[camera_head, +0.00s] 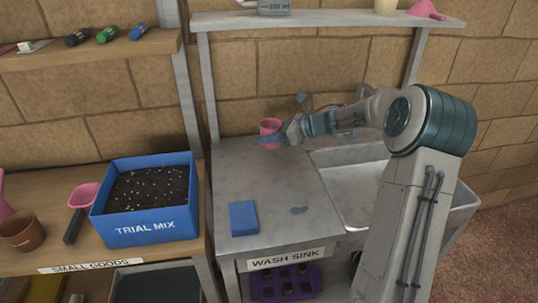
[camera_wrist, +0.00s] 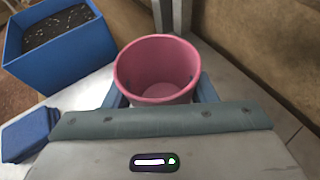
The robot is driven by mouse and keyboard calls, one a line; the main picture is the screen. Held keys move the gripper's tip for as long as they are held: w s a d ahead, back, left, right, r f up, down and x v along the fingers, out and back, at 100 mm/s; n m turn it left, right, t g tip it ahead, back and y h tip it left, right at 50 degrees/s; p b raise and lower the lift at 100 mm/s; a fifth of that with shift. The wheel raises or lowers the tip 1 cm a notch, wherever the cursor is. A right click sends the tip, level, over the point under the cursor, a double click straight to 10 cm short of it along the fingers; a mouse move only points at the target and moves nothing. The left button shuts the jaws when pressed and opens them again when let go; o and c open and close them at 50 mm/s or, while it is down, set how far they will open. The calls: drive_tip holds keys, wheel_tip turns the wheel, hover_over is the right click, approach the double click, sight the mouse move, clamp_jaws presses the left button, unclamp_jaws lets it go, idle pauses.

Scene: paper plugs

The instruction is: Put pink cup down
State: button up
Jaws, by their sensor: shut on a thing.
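The pink cup (camera_head: 270,127) is upright at the back of the grey metal counter (camera_head: 245,182), near the wall. In the wrist view the pink cup (camera_wrist: 158,70) stands between the two blue fingers of my gripper (camera_wrist: 160,92), open side up and empty inside. My gripper (camera_head: 270,138) is shut on the cup, with a finger on either side. The cup's base is hidden by my gripper, so I cannot tell whether it touches the counter.
A blue sponge-like block (camera_head: 243,218) lies at the counter's front left. The sink basin (camera_head: 350,185) is to the right. A blue TRIAL MIX box (camera_head: 150,228) stands on the wooden bench at left. The counter's middle is mostly clear. A shelf (camera_head: 320,20) runs above.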

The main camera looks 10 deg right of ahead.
sight(270, 164)
wheel_tip(270, 164, down, 8)
drive_tip(key=shift+r, duration=0.1)
drive_tip(key=shift+a, duration=0.1)
drive_tip(key=o, duration=1)
drive_tip(key=shift+c, duration=0.2)
drive_tip(key=shift+s, duration=0.1)
